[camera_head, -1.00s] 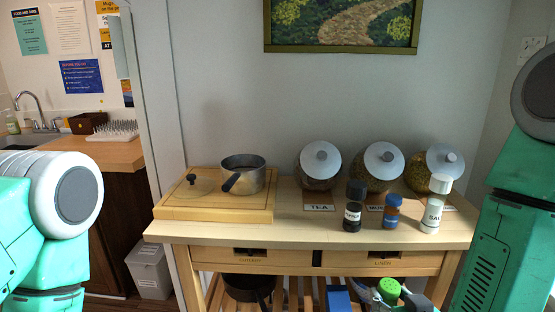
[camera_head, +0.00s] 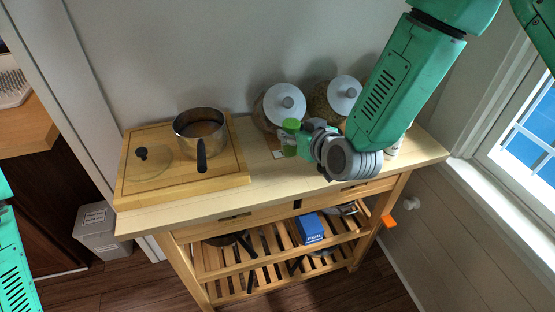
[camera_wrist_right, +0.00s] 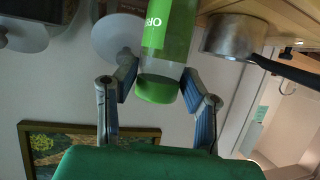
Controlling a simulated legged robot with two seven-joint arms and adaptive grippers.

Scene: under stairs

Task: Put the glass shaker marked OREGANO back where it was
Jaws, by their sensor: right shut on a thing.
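I cannot tell whether the shaker's base touches the worktop. My left gripper is out of view.
A saucepan (camera_head: 199,126) and a glass lid (camera_head: 148,166) sit on a wooden board (camera_head: 220,180) at left. Glass jars (camera_head: 285,103) stand behind my gripper. My right arm hides much of the worktop's right part. A blue box (camera_head: 309,228) lies on the slatted shelf below.

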